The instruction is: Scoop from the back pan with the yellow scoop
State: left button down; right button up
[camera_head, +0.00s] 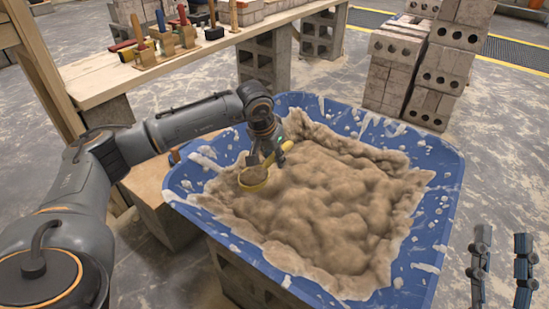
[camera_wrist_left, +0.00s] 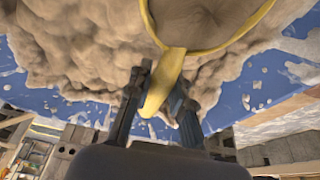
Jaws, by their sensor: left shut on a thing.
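A blue tub (camera_head: 449,206) holds lumpy brown mortar (camera_head: 335,200) and fills the middle of the head view. The yellow scoop (camera_head: 262,186) is at the tub's left back part, its bowl low at the mortar. Its bowl looks brown inside; I cannot tell whether it touches the heap. My left gripper (camera_head: 275,150) is shut on the scoop's handle. In the left wrist view the yellow handle (camera_wrist_left: 165,80) runs between the two dark fingers, with the bowl beyond. My right gripper (camera_head: 501,262) is open and empty at the lower right, outside the tub.
The tub stands on grey blocks (camera_head: 233,277). A wooden bench (camera_head: 100,80) with several hand tools stands behind at the left. Stacked concrete blocks (camera_head: 430,65) stand at the back right.

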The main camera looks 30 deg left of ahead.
pick_arm(q)
jog(key=shift+w+r+p, duration=0.1)
jog(key=shift+r+p, duration=0.3)
jog(key=shift+r, duration=0.25)
jog(key=shift+r+p, duration=0.4)
jog(key=shift+r, duration=0.05)
pick_arm(e)
notch_tip(320, 180, down, 7)
jog(key=w+g+h, duration=0.1)
jog(key=w+g, duration=0.1)
jog(key=g, duration=0.2)
jog(key=shift+w+d+g+h, duration=0.15)
jog(key=shift+d+g+h, duration=0.05)
jog(key=shift+g+h, duration=0.1)
